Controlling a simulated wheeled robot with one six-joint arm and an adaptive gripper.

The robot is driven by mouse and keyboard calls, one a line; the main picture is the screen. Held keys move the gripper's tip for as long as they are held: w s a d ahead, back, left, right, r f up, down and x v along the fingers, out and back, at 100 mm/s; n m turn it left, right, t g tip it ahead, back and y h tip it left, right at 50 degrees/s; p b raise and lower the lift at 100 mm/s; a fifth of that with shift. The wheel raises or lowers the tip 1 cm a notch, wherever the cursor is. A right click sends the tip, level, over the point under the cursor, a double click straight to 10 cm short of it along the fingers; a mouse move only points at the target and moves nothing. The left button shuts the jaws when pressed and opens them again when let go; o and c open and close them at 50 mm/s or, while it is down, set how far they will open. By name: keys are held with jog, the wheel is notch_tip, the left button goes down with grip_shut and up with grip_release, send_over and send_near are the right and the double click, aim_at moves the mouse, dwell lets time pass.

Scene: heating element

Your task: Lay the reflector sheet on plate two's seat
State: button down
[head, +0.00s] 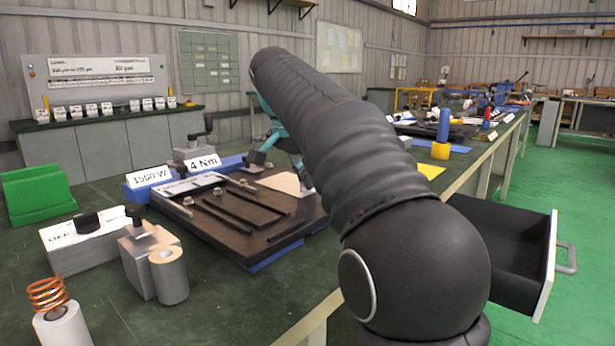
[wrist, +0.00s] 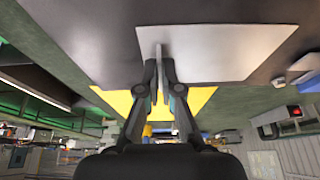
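The reflector sheet appears as a smooth light grey sheet (wrist: 225,52) in the wrist view, with a thin upright tab near its left end. My gripper (wrist: 159,78) has its fingers close together on either side of that tab, shut on it. The sheet is over a dark flat surface; I cannot tell whether it touches. In the head view my arm covers most of the gripper, and a pale sheet (head: 284,182) shows beside it over the dark slotted board (head: 240,226). Which part is plate two's seat is not clear; it may be hidden behind the arm.
Labelled blocks (head: 150,178) stand at the board's back left. A metal block (head: 137,262), a grey cylinder (head: 169,275) and a copper coil (head: 47,293) stand in front. A green holder (head: 38,195) is at left. An open drawer (head: 510,250) juts out at right.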

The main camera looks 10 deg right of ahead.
jog(key=c, duration=1.3)
grip_release()
jog(key=shift+a+r+p, duration=0.15)
jog(key=shift+r+p, duration=0.15)
jog(key=shift+r, duration=0.3)
jog(key=shift+p+v, duration=1.15)
jog(key=shift+v, duration=4.4)
jog(key=shift+a, duration=0.1)
